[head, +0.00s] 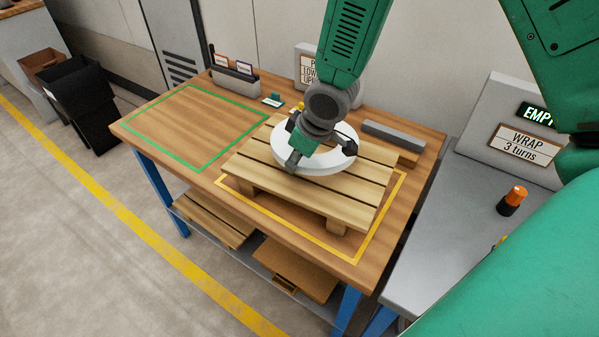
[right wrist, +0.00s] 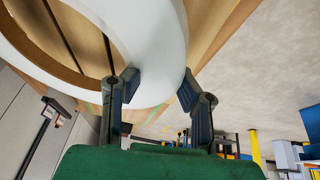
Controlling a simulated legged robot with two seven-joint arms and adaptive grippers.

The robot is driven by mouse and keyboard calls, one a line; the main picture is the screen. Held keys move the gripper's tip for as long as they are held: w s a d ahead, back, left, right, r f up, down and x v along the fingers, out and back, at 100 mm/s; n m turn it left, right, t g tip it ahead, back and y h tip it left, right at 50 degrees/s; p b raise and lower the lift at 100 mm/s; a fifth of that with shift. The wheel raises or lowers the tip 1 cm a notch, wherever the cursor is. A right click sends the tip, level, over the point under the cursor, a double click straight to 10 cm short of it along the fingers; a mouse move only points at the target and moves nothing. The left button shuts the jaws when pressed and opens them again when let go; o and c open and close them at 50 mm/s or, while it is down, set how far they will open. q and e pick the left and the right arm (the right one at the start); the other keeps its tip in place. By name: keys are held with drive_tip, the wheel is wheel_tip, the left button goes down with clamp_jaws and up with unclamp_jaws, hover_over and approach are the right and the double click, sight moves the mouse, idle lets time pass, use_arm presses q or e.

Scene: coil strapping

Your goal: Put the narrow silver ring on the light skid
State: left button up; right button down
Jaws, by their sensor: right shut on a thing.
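The silver ring (head: 322,165), pale and nearly white, lies flat over the slats of the light wooden skid (head: 250,165) on the bench. I cannot tell whether it touches the slats or hangs just above them. My right gripper (head: 320,152) points down at the ring and covers part of it. In the right wrist view my fingers (right wrist: 160,92) are on either side of the ring's wall (right wrist: 155,45), shut on it. The slats show through the ring's hole. My left gripper is not in view.
The skid stands within a yellow outline on the wooden bench (head: 412,160). A green outlined area (head: 200,125) to its left is empty. A grey bar (head: 393,135) lies behind the skid. A grey table (head: 450,230) with an orange-topped black object (head: 512,200) is at right.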

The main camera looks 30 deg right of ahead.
sight(294, 182)
drive_tip(key=shift+a+f, duration=0.4)
drive_tip(key=shift+a, duration=0.15)
wheel_tip(294, 182, down, 3)
drive_tip(key=shift+b, duration=0.4)
drive_tip(key=shift+d+f, duration=0.2)
drive_tip(key=shift+f, duration=0.05)
drive_tip(key=shift+d, duration=0.15)
drive_tip(key=c, duration=1.2)
unclamp_jaws()
drive_tip(key=shift+s+d, duration=0.1)
drive_tip(key=shift+d, duration=0.05)
drive_tip(key=shift+a, duration=0.35)
drive_tip(key=shift+a+r, duration=0.1)
drive_tip(key=shift+r, duration=0.1)
use_arm(q)
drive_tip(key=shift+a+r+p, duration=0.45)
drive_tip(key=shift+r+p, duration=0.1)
drive_tip(key=shift+p, duration=0.55)
use_arm(e)
drive_tip(key=v, duration=1.1)
drive_tip(key=shift+s+r, duration=0.2)
drive_tip(key=shift+r, duration=0.1)
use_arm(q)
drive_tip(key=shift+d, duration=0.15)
use_arm(e)
drive_tip(key=shift+d, duration=0.25)
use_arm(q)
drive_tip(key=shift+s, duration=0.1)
use_arm(e)
drive_tip(key=shift+f, duration=0.1)
